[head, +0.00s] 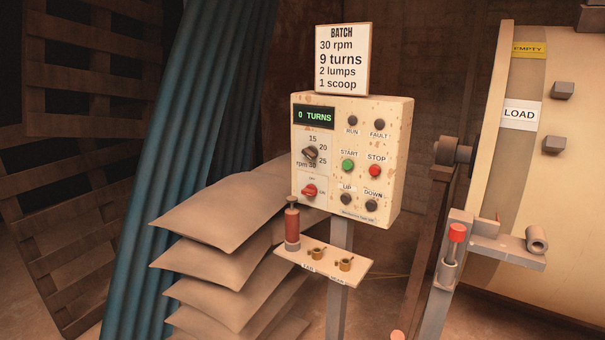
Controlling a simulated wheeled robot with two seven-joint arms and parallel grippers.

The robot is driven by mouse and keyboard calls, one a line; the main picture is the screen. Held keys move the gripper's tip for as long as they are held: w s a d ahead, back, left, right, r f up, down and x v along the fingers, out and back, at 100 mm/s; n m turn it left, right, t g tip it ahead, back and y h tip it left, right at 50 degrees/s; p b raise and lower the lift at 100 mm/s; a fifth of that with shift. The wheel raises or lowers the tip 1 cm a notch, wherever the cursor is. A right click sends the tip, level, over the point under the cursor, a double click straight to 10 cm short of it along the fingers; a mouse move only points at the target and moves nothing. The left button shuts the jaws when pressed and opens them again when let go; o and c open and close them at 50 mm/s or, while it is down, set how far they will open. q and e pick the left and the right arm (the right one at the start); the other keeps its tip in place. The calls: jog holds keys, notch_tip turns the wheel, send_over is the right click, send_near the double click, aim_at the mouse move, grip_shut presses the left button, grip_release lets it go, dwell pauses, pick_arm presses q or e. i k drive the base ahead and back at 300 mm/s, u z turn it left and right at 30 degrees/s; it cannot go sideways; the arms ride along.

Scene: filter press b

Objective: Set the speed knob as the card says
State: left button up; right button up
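The batch card (342,60) stands on top of the control box (397,150) and reads 30 rpm, 9 turns, 2 lumps, 1 scoop. The dark speed knob (310,153) is on the left of the box's front, with marks 15, 20, 25 and rpm 30 around it. Which mark it points at is too small to tell. The display (314,117) above it reads 0 TURNS. Neither of my grippers is in view.
A red rotary switch (310,191) sits below the knob. Green START (348,165) and red STOP (375,171) buttons are to its right. A small shelf (345,271) below holds a red-brown cylinder (292,225) and brass cups. Sacks (225,215) are stacked left; a drum (560,190) stands right.

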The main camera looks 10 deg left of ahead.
aim_at(311, 153)
jog(key=u, duration=0.25)
jog(key=k, duration=0.15)
jog(key=z, duration=1.15)
jog(key=i, duration=0.7)
jog(key=u, duration=2.15)
